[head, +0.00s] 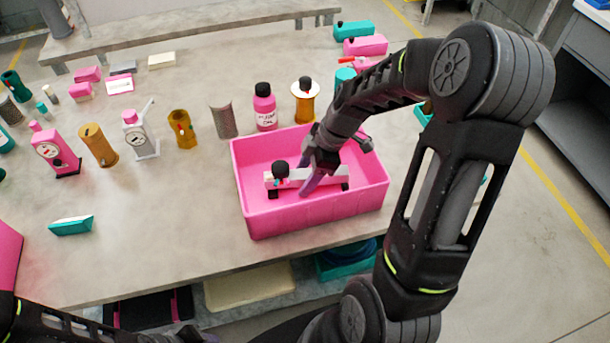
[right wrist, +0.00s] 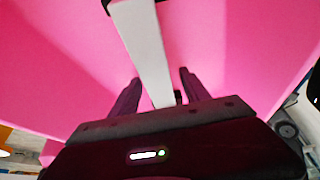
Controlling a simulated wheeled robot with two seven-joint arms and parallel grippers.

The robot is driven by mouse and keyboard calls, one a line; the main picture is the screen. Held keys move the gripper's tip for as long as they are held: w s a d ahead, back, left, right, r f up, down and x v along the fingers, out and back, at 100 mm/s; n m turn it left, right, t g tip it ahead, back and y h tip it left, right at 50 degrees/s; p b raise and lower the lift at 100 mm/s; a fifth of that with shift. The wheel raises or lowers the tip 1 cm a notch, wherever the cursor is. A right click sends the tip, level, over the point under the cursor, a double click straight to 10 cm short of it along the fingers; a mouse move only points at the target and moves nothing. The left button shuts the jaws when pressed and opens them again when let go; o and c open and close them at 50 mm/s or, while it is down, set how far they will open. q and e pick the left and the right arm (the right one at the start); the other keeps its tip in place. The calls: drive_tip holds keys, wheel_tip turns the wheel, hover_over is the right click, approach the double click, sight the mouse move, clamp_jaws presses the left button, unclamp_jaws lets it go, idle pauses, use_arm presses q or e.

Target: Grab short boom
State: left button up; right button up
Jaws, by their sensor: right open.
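A white bar with black end parts and a round black knob, which looks like the short boom (head: 292,183), lies in the pink bin (head: 318,221) on the table. In the right wrist view the pale bar (right wrist: 146,50) runs lengthwise between my two fingers. My right gripper (head: 314,180) reaches down into the bin over the bar. In the right wrist view my right gripper (right wrist: 158,84) is open, with a finger on each side of the bar and gaps visible. The fingers hide part of the bar in the head view.
Pink and white gauge-like devices (head: 56,150) stand at the left. A teal block (head: 71,225) lies at the front left, with bare table around it.

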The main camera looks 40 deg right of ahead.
drive_tip(key=shift+f, duration=0.1)
drive_tip(key=shift+c, duration=0.5)
clamp_jaws()
idle(0.4)
